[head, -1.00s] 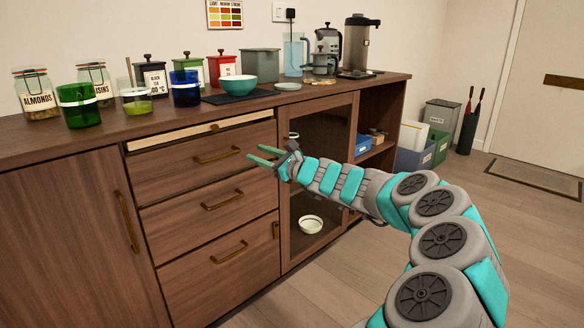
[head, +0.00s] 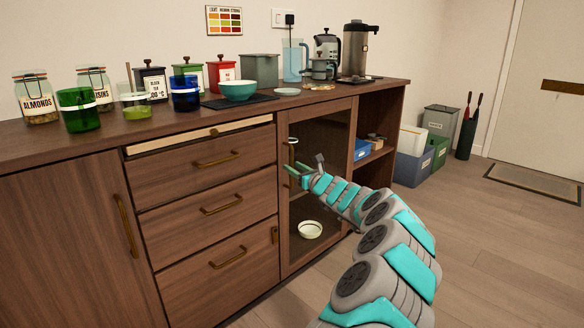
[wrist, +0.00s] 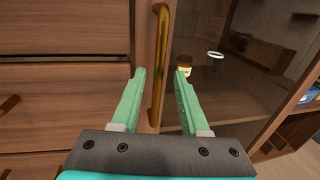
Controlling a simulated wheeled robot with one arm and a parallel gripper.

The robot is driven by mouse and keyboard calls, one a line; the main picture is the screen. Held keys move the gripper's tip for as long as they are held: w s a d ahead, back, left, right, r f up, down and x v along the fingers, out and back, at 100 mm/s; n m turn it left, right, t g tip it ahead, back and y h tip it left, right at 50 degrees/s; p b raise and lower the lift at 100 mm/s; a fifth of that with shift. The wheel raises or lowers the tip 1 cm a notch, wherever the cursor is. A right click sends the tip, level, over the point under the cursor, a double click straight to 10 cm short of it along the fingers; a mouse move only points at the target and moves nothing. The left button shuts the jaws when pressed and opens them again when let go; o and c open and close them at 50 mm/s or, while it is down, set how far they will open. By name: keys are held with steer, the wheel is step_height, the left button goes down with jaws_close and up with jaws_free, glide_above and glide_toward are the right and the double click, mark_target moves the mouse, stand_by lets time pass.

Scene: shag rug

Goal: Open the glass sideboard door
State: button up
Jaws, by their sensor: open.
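The glass sideboard door (head: 313,262) has a dark wood frame and appears shut in the head view. It also fills the right of the wrist view (wrist: 238,85). Its upright brass handle (wrist: 159,65) is on the left frame strip. My gripper (head: 291,172) is open at the door's left side, and its green fingers (wrist: 161,74) lie either side of the handle in the wrist view. The handle shows between them without visible contact; how deep it sits between them I cannot tell. In the head view my gripper partly hides the handle area.
Behind the glass is a white bowl (head: 310,229). An open shelf with a blue box (head: 362,150) is at right. Floor (head: 480,240) in front is clear.

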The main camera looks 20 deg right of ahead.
steer(key=shift+w+a, duration=0.2)
steer(key=shift+w, duration=0.5)
steer(key=shift+c, duration=0.4)
jaws_close()
stand_by(0.7)
